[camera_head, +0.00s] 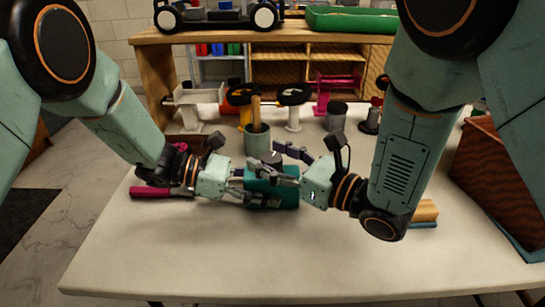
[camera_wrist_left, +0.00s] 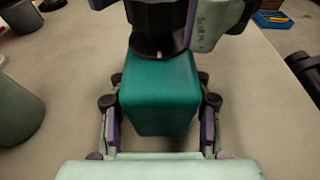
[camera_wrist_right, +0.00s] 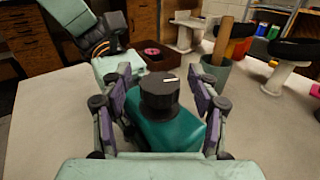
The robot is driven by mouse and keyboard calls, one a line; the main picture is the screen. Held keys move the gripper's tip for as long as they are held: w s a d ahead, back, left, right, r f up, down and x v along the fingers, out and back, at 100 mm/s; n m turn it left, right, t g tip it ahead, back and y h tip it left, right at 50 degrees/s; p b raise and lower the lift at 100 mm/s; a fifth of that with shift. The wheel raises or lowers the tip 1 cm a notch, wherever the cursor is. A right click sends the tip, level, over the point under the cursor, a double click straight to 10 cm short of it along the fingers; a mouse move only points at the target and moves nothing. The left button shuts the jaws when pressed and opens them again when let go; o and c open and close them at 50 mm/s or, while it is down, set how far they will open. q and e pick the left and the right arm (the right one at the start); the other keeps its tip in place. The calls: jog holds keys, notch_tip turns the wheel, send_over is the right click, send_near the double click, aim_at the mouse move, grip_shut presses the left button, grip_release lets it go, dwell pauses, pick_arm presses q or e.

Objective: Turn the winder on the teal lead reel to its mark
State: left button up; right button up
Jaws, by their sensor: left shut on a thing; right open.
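The teal lead reel (camera_head: 284,199) stands on the table in front of me, between my two grippers. Its teal body fills the middle of the left wrist view (camera_wrist_left: 160,95). My left gripper (camera_head: 252,190) is shut on this body, a finger on each side. The winder is a round black knob (camera_wrist_right: 160,100) on top of the reel, with a white line on its upper face in the right wrist view. My right gripper (camera_wrist_right: 162,85) is open, its fingers on either side of the knob with gaps visible. The target mark cannot be made out.
A grey-green cup (camera_head: 257,142) with a wooden stick stands just behind the reel. A magenta-handled tool (camera_head: 158,191) lies at left, partly under my left arm. A brown box (camera_head: 495,165) stands at right. Several stands line the back; the front of the table is clear.

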jog(key=shift+w+n+g+y, duration=0.1)
jog(key=shift+n+g+y, duration=0.3)
jog(key=shift+g, duration=0.1)
jog(key=shift+n+g+y, duration=0.6)
jog(key=shift+n+g, duration=0.35)
jog(key=shift+g, duration=0.4)
jog(key=shift+n+g+y, duration=0.6)
jog(key=shift+n+g, duration=0.35)
jog(key=shift+g, duration=0.4)
jog(key=v, duration=1.2)
jog(key=w+d+r+m+t, duration=0.3)
jog(key=r+m+t, duration=0.1)
jog(key=r, duration=0.3)
jog(key=w+d+r+m+t, duration=0.3)
jog(key=w+r+m+t, duration=0.1)
jog(key=r, duration=0.3)
jog(key=w+d+r+m+t, duration=0.3)
jog(key=w+r+m+t, duration=0.1)
jog(key=r, duration=0.3)
jog(key=shift+r+t+h, duration=0.2)
jog(key=shift+t+h, duration=0.2)
jog(key=shift+t, duration=0.5)
jog(key=shift+d, duration=0.15)
